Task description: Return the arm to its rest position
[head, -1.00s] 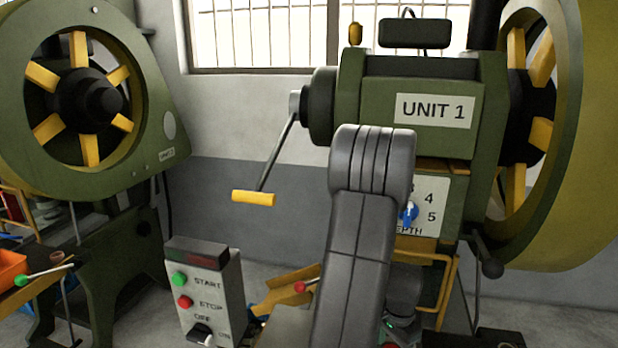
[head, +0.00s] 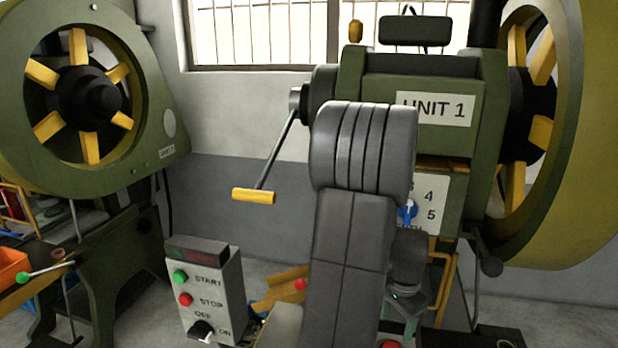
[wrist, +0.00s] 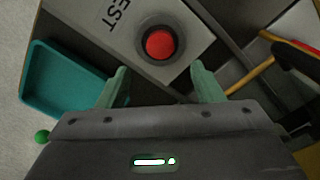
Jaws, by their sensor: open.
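My gripper (wrist: 162,88) shows in the wrist view with its two pale green fingers apart and nothing between them. Beyond the fingertips is a red round button (wrist: 160,44) in a dark ring on a grey panel with lettering ending in "EST". I cannot tell how far the fingers are from the panel. In the head view my grey arm stands in the middle, bent at a large joint in front of the machine marked UNIT 1 (head: 433,108). My fingers are not clear in the head view.
A control box (head: 205,290) with START and STOP buttons stands left of my arm. A crank with a yellow handle (head: 253,196) juts from the machine. A second green press (head: 90,110) is at left. A teal tray (wrist: 62,82) lies left of the gripper in the wrist view.

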